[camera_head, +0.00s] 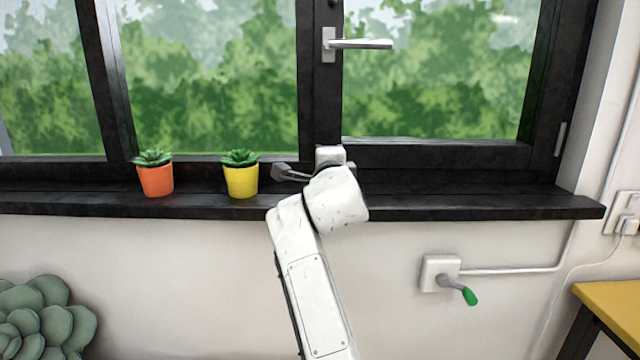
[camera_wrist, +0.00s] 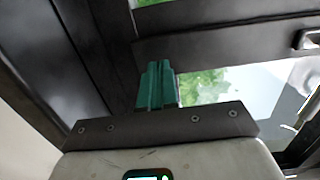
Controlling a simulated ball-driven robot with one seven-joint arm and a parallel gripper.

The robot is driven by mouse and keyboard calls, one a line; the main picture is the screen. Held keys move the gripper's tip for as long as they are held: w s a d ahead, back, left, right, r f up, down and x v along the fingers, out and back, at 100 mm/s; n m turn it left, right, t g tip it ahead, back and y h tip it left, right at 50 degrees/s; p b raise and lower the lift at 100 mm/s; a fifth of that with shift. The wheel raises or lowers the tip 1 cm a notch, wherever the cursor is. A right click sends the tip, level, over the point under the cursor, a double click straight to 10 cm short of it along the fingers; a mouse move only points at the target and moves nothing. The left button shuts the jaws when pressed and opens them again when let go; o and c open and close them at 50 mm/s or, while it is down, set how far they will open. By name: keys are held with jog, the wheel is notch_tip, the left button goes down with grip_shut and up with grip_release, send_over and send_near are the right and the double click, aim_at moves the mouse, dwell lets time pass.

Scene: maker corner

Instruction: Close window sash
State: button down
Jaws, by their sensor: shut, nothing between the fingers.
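The window sash (camera_head: 435,156) is the dark-framed right pane in the head view, with its lower rail above the sill. Its silver handle (camera_head: 360,44) lies horizontal, pointing right, at its left side. In the wrist view a dark rail (camera_wrist: 230,40) crosses the upper part, with foliage and light below it; I cannot tell how far the sash stands open. My gripper (camera_wrist: 157,85) shows teal fingers shut together and empty, close to the dark frame. Whether they touch it is unclear. In the head view my arm hides the fingers, near the sash's lower left corner.
On the black sill (camera_head: 480,207) stand an orange pot (camera_head: 156,181) and a yellow pot (camera_head: 241,182) with succulents, left of my arm. A wall box with a green-tipped lever (camera_head: 469,296) is below the sill. A yellow-topped table (camera_head: 612,300) stands at lower right.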

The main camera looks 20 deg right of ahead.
jog(key=shift+s+a+r, duration=0.1)
jog(key=shift+s+a, duration=0.1)
jog(key=shift+s, duration=0.3)
jog(key=shift+s+f, duration=0.15)
jog(key=shift+f, duration=0.1)
jog(key=s+a, duration=0.2)
jog(key=s, duration=0.6)
jog(key=s+d+f+n+g+p, duration=0.25)
jog(key=s+f, duration=0.25)
jog(key=f, duration=0.3)
jog(key=s+d+f+n+g+p, duration=0.1)
jog(key=s+d+f+n+g, duration=0.3)
jog(key=f, duration=0.5)
jog(key=s+d+f+n+g+p, duration=0.1)
jog(key=s+d+f+n, duration=0.2)
jog(key=s+f, duration=0.35)
jog(key=s+f+n+g+y+p, duration=0.1)
jog(key=s+f+n+g, duration=0.2)
jog(key=s, duration=0.7)
jog(key=s+d+f+n+g+y+p, duration=0.1)
jog(key=s+f+n+g+p, duration=0.1)
jog(key=s+f, duration=0.4)
jog(key=s+d+f+n+g+y+p, duration=0.1)
jog(key=s+f+n+g, duration=0.3)
jog(key=s, duration=1.1)
jog(key=shift+d+f+n+p, duration=0.15)
jog(key=shift+f+n+p, duration=0.3)
jog(key=shift+f+n, duration=0.3)
